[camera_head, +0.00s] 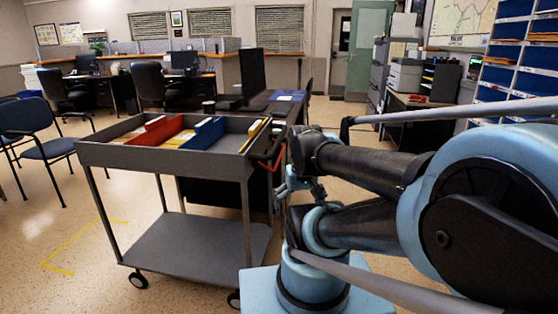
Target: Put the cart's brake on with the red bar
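The grey cart (200,230) stands left of my arm, with an upper tray and a lower shelf on dark castors. The red bar (278,160) shows as a thin bent piece at the cart's right end, beside a dark handle (266,156). My arm's links cover the area just right of the bar and may hide part of it. How the bar is set, and whether it touches my arm, I cannot tell.
Red, blue and yellow file dividers (203,134) stand in the cart's upper tray. A desk with a monitor (252,75) is close behind the cart. Blue chairs (40,145) stand at the left. A yellow floor mark (70,250) lies on open floor at the left front.

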